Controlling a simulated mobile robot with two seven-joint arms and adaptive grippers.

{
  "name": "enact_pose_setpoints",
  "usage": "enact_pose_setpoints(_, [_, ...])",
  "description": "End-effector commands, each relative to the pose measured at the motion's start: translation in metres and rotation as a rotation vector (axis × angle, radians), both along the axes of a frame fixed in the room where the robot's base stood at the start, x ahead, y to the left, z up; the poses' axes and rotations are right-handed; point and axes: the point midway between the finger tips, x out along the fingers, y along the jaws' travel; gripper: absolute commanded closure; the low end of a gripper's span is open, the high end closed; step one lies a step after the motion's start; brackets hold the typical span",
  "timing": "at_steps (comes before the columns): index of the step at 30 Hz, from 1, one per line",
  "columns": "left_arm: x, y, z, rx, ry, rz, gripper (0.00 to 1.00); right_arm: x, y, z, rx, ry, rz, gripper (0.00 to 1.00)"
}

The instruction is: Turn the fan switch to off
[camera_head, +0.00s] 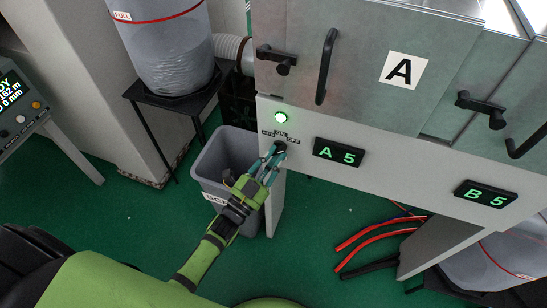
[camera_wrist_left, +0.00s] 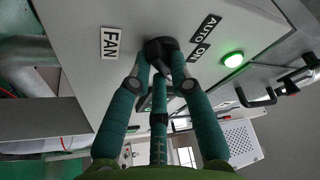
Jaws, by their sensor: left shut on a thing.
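The fan switch (camera_head: 278,146) is a dark knob on the light cabinet front, below a lit green lamp (camera_head: 282,118). I cannot tell which label the knob points to. My right gripper is not in view.
A grey bin (camera_head: 220,155) stands below and left of the switch, behind my left arm. Displays A 5 (camera_head: 338,152) and B 5 (camera_head: 485,194) are to the right. Door handles (camera_head: 327,66) stick out above. Red and black cables (camera_head: 365,240) lie on the green floor.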

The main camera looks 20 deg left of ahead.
Motion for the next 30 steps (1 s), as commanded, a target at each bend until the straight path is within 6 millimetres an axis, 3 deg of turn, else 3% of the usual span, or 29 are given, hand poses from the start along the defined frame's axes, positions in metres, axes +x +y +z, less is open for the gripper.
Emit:
enact_pose_setpoints(6, [0.001,-0.002,0.004,-0.007,-0.007,-0.004,1.0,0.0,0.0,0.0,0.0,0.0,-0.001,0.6])
enact_pose_setpoints(7, [0.001,-0.002,0.004,-0.008,-0.007,-0.004,0.67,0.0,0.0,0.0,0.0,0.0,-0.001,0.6])
enact_pose_setpoints(8, [0.001,-0.002,0.004,-0.007,-0.007,-0.004,0.55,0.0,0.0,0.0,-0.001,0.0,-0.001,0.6])
enact_pose_setpoints(20, [-0.002,0.0,0.0,-0.002,-0.001,-0.001,0.55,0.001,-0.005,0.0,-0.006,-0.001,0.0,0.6])
enact_pose_setpoints(23, [-0.011,0.003,-0.003,-0.001,0.001,-0.001,0.55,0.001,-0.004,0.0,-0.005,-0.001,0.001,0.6])
enact_pose_setpoints(30, [-0.056,0.017,-0.017,-0.002,0.002,-0.001,0.55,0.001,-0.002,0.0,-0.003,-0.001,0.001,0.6])
